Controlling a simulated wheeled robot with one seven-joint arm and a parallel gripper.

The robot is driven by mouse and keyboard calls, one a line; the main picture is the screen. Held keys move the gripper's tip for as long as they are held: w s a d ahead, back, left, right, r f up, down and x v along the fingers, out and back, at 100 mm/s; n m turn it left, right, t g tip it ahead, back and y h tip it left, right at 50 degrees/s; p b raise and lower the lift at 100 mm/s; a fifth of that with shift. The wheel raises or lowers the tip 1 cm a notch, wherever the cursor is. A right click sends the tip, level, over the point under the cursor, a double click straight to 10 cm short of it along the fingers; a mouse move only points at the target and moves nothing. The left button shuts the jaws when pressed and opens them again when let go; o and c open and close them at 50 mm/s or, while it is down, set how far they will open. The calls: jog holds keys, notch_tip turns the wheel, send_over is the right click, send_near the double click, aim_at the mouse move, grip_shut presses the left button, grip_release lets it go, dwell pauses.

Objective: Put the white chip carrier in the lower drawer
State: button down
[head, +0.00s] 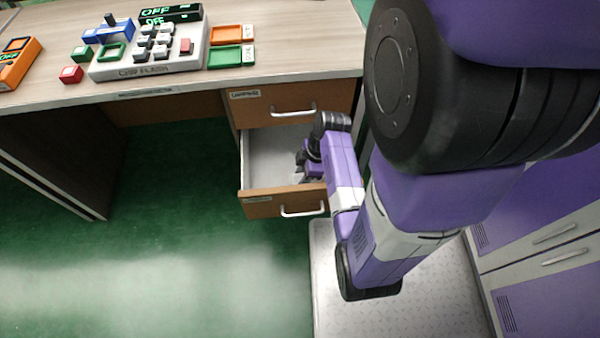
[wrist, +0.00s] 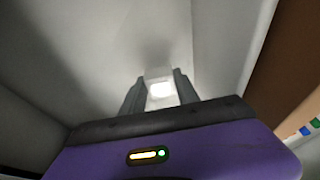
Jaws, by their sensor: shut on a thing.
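The lower drawer (head: 262,165) is pulled open under the right side of the desk, with a pale, bare-looking interior. My gripper (wrist: 160,90) reaches down into this drawer. In the wrist view its two fingers are shut on the white chip carrier (wrist: 161,88), a bright white block between the fingertips. The drawer's light floor and walls surround it in that view. I cannot tell whether the carrier touches the drawer floor. In the head view my arm hides the carrier and part of the drawer's right side.
The upper drawer (head: 275,107) above is closed. On the desk (head: 310,50) stand a grey keypad unit (head: 150,55), green and orange trays (head: 230,45), and small coloured blocks. A purple cabinet (head: 555,270) stands at right. Green floor is open at left.

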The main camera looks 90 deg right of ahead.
jog(key=shift+f, duration=0.8)
jog(key=d+b, duration=0.1)
jog(key=d, duration=0.2)
jog(key=shift+w+d+f, duration=0.1)
jog(key=shift+d, duration=0.25)
jog(key=shift+d+f+b, duration=0.2)
jog(key=shift+f+b, duration=0.05)
jog(key=shift+b, duration=0.15)
jog(key=shift+f, duration=0.25)
jog(key=shift+w+f, duration=0.1)
jog(key=shift+f, duration=0.05)
jog(key=c, duration=0.9)
grip_release()
